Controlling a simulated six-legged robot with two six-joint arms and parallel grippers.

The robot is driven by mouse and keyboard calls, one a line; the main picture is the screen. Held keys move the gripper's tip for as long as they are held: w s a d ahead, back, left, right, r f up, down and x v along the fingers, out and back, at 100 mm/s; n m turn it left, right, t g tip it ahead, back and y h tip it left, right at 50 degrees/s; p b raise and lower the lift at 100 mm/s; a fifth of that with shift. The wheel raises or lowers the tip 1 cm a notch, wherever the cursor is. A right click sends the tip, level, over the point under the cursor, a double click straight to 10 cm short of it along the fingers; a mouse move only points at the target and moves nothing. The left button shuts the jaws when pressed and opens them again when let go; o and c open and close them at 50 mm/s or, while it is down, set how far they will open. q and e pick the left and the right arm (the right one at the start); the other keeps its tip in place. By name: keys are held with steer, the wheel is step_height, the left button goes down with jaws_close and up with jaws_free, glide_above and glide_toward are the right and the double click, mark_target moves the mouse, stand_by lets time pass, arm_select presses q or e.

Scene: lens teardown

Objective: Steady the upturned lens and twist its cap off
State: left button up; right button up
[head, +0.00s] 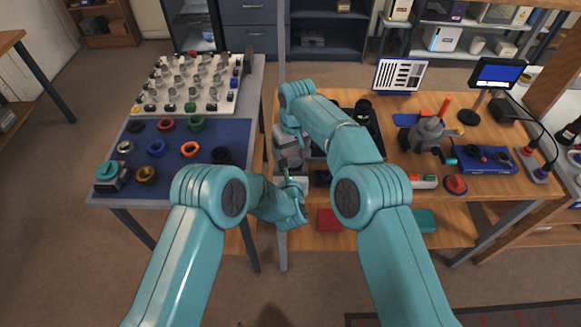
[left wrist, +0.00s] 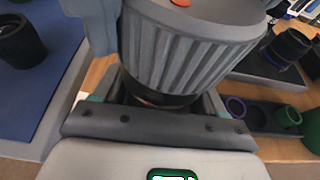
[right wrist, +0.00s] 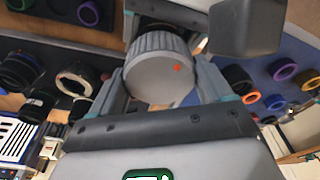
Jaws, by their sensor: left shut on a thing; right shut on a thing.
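The cap (left wrist: 190,50) is a grey ribbed cylinder with an orange mark on its end face. In the right wrist view the cap (right wrist: 160,72) sits between the fingers of my right gripper (right wrist: 162,85), which is shut on it. The lens (left wrist: 150,95) is a black barrel directly under the cap, mostly hidden. My left gripper (left wrist: 160,105) is shut around the lens below the cap. In the head view my right gripper (head: 290,155) is above my left gripper (head: 297,190), at the gap between the tables. My arms hide the lens there.
A blue mat (head: 185,180) with several coloured rings and a white tray (head: 190,85) of small parts cover the left table. The wooden table (head: 405,110) holds a black tray (head: 375,130), a grey clamp-like device (head: 425,135), a small screen (head: 498,72) and a blue pad (head: 480,160).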

steer(key=shift+r, duration=0.1)
steer(key=shift+r, duration=2.5)
arm_select(q)
steer(key=o, duration=1.4)
steer(key=shift+o, duration=0.2)
steer(key=shift+r+p+v, duration=0.25)
steer(key=shift+p+v, duration=0.15)
steer(key=shift+v, duration=0.85)
steer(key=shift+r+p+v, duration=0.25)
steer(key=shift+p+v, duration=0.1)
steer(key=shift+v, duration=0.9)
arm_select(e)
steer(key=shift+r, duration=0.7)
arm_select(q)
steer(key=shift+r+p+v, duration=0.2)
steer(key=shift+v, duration=0.9)
steer(key=shift+r+p+v, duration=0.15)
steer(key=shift+r+v, duration=0.1)
steer(key=shift+v, duration=0.9)
arm_select(e)
steer(key=shift+r, duration=0.35)
arm_select(q)
steer(key=shift+w, duration=0.2)
